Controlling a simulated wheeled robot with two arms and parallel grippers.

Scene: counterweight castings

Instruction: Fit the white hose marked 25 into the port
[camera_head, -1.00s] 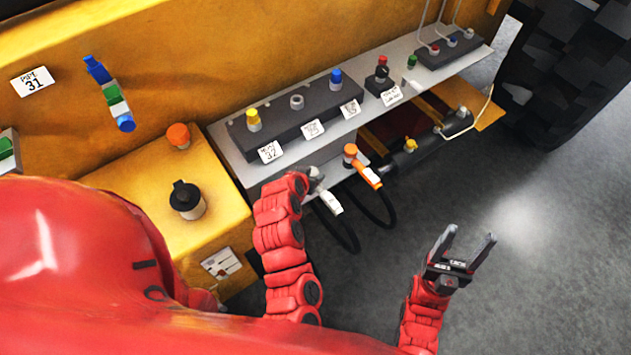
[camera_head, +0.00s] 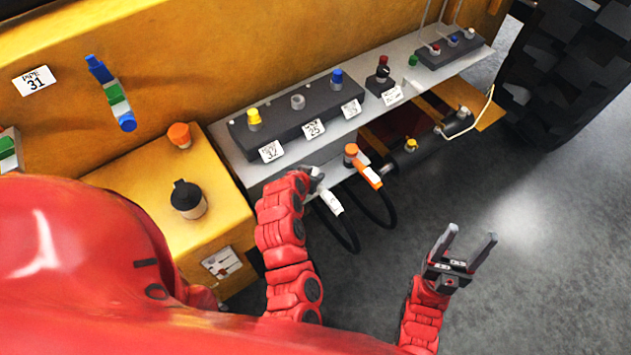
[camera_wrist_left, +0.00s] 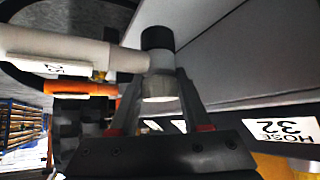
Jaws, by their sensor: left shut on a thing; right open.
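The white hose (camera_head: 330,201) has a pale tag and a black tail hanging below the shelf. My left gripper (camera_head: 316,175) is shut on its end at the shelf's front edge. In the left wrist view the white hose (camera_wrist_left: 70,47) ends in a grey and black fitting between the fingers of my left gripper (camera_wrist_left: 155,90); its tag reads upside down and is partly legible. The port block (camera_head: 290,118) bears a grey port (camera_head: 298,102) above a label 25 (camera_head: 314,129). The hose end is apart from this port. My right gripper (camera_head: 468,250) is open and empty over the floor.
An orange hose (camera_head: 368,174) hangs right beside the white one. Yellow (camera_head: 254,119) and blue (camera_head: 337,79) capped ports flank the grey one. The floor at the right is clear.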

